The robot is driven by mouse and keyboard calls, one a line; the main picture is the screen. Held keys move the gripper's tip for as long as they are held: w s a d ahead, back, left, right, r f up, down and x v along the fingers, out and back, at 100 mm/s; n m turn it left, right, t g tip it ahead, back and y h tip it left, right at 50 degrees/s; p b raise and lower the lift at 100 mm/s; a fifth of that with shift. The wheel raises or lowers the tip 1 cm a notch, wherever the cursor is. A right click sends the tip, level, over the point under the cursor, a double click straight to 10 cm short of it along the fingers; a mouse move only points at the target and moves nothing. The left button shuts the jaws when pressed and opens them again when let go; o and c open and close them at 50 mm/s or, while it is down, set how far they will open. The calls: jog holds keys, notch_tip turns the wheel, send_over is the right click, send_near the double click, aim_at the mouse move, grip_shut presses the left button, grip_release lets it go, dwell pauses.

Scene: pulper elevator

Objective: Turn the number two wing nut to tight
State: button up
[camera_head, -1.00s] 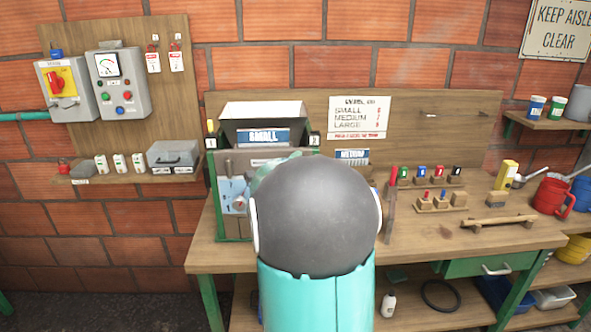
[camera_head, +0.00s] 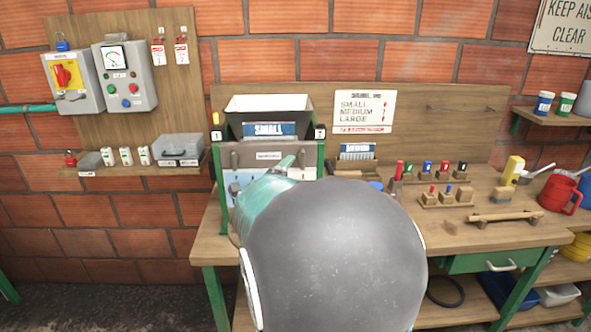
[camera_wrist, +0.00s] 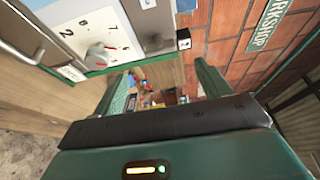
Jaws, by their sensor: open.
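The pulper (camera_head: 268,158) stands at the left of the bench, with a grey hopper marked SMALL and green posts. I cannot make out the number two wing nut itself. The wrist view shows a white numbered dial with a red-marked knob (camera_wrist: 100,54) and a dark tag (camera_wrist: 183,40) on the machine's edge. My gripper (camera_wrist: 163,88) is open, its fingers apart with nothing held between them.
The sign with SMALL, MEDIUM, LARGE (camera_head: 364,111) is on the backboard. Coloured pegs in wooden blocks (camera_head: 445,170), a wooden bar (camera_head: 504,218) and a red jug (camera_head: 560,194) stand to the right. A control panel (camera_head: 125,75) hangs at left. My arm covers the bench's front middle.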

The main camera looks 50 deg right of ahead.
jog(key=v, duration=0.4)
dwell(0.5)
jog(key=w+a+n+t+y, duration=0.35)
jog(key=a+n+y, duration=0.35)
jog(key=a+n, duration=0.4)
jog(key=w+a+n+t+y, duration=0.35)
jog(key=a+n+y, duration=0.4)
jog(key=a, duration=0.55)
jog(key=s+a+f+n+g+y, duration=0.1)
jog(key=s+a+f+n+g, duration=0.1)
jog(key=s+a+n, duration=0.3)
jog(key=s+a+f+n+g+y, duration=0.1)
jog(key=s+a+f+n+g, duration=0.1)
jog(key=s+a+n+g, duration=0.3)
jog(key=s+n, duration=0.4)
jog(key=s, duration=0.2)
jog(key=shift+s+a+f, duration=0.25)
jog(key=shift+s+f, duration=0.05)
jog(key=shift+f, duration=0.05)
jog(key=shift+y, duration=0.25)
